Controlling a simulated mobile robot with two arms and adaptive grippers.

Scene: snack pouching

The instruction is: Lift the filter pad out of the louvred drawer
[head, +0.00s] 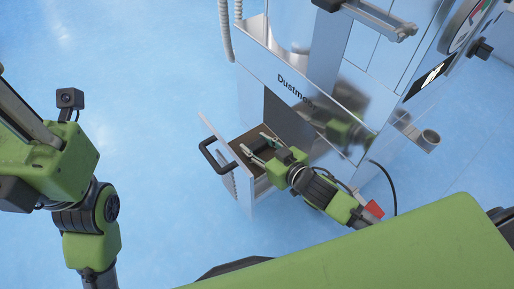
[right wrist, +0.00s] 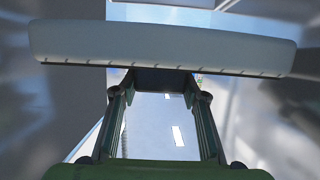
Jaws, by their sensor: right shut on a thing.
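The louvred drawer (head: 243,193) stands pulled out of the machine in the head view, with a black handle (head: 215,155) on its front. My right gripper (head: 257,143) reaches over the drawer's open top from the right. In the right wrist view its fingers (right wrist: 161,85) are spread around a dark block (right wrist: 163,78), which I take to be part of the filter pad. They are shut on it. The rest of the pad is hard to tell from the brown drawer inside. My left gripper (head: 22,120) is at the left edge, its tips cut off, away from the drawer.
The shiny machine (head: 355,95) rises right behind the drawer, close to my right arm. A pale bar (right wrist: 165,48) crosses the right wrist view above the fingers. The blue floor left of the drawer is clear.

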